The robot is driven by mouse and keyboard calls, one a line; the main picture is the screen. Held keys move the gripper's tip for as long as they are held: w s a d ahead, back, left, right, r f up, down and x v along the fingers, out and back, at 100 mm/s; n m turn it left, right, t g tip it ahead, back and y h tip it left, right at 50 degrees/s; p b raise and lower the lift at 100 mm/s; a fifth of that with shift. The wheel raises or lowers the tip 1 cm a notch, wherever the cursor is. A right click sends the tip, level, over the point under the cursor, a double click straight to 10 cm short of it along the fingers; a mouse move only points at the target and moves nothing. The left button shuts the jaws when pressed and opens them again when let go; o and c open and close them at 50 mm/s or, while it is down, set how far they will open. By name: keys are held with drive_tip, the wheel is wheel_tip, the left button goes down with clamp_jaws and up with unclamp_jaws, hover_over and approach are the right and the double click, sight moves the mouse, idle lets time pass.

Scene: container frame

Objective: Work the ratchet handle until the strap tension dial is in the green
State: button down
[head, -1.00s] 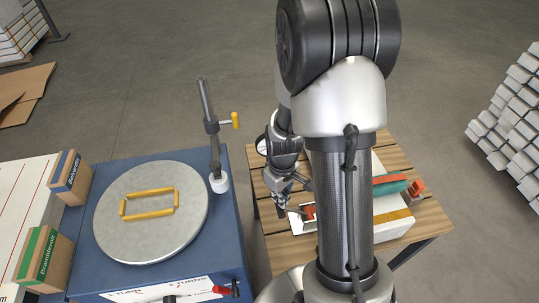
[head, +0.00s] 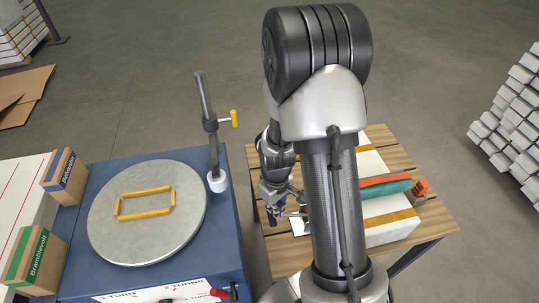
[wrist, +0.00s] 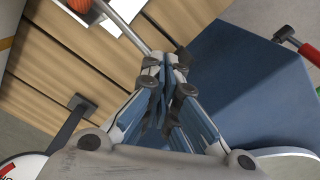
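My gripper (head: 271,209) is low at the left edge of the wooden table. In the wrist view (wrist: 166,68) its fingers are closed together at the outer end of the grey metal ratchet handle (wrist: 126,28), which shows between the tips. The handle runs up-left to an orange part (wrist: 79,4) at the top edge. A round white dial (wrist: 20,168) with a dark rim is cut off at lower left; its needle and green zone cannot be read. In the head view my arm hides most of the ratchet and the dial. A red strap (head: 385,179) lies over a green piece (head: 386,190) on a white box (head: 393,231).
The slatted table (head: 436,222) carries the box. To the left stands a blue machine (head: 101,174) with a round grey plate (head: 150,236), a yellow frame (head: 146,213) and an upright post (head: 211,130). Its red-ended lever (wrist: 309,54) shows in the wrist view.

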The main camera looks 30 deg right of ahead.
drive_tip(key=shift+w+a+f, duration=0.1)
drive_tip(key=shift+a+f, duration=0.05)
drive_tip(key=shift+f, duration=0.5)
drive_tip(key=shift+a+f, duration=0.1)
drive_tip(key=shift+f, duration=0.5)
wheel_tip(320, 180, up, 12)
drive_tip(key=p, duration=0.9)
drive_tip(key=shift+r, duration=0.15)
drive_tip(key=f+n, duration=0.1)
drive_tip(key=n, duration=0.1)
drive_tip(key=d+f+n, duration=0.1)
drive_tip(key=n, duration=0.1)
drive_tip(key=d+f+n, duration=0.1)
drive_tip(key=n, duration=0.1)
drive_tip(key=shift+s+f+b, duration=0.25)
drive_tip(key=shift+s+b, duration=0.05)
drive_tip(key=shift+b, duration=0.1)
